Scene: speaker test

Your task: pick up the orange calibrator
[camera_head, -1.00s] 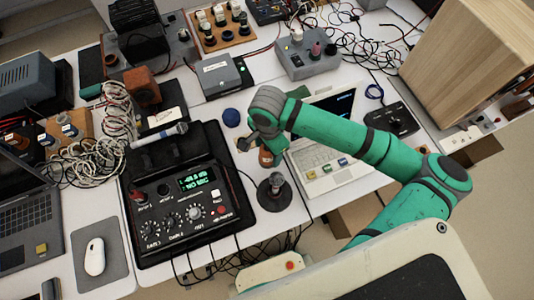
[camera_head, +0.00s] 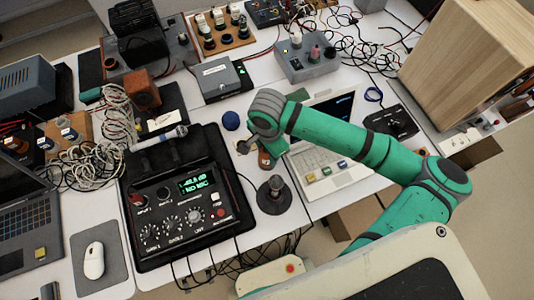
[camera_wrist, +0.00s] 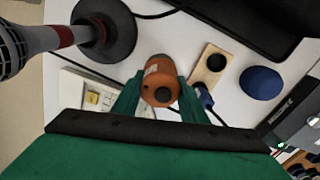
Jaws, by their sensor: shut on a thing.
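The orange calibrator (camera_wrist: 159,78) is a short orange cylinder with a dark round spot on its end. In the wrist view it sits between the two green fingers of my gripper (camera_wrist: 160,98), which is shut on it. In the head view the calibrator (camera_head: 266,158) shows just below the gripper (camera_head: 258,143), in front of the open laptop, and the arm's wrist partly covers it. I cannot tell whether it touches the table.
A microphone on a round dark stand (camera_head: 274,195) stands close by. A blue ball-like thing (camera_head: 231,120) and a small wooden block with a dark hole (camera_wrist: 210,63) are beside the gripper. The white laptop (camera_head: 318,160) lies right; the black recorder (camera_head: 180,205) lies left.

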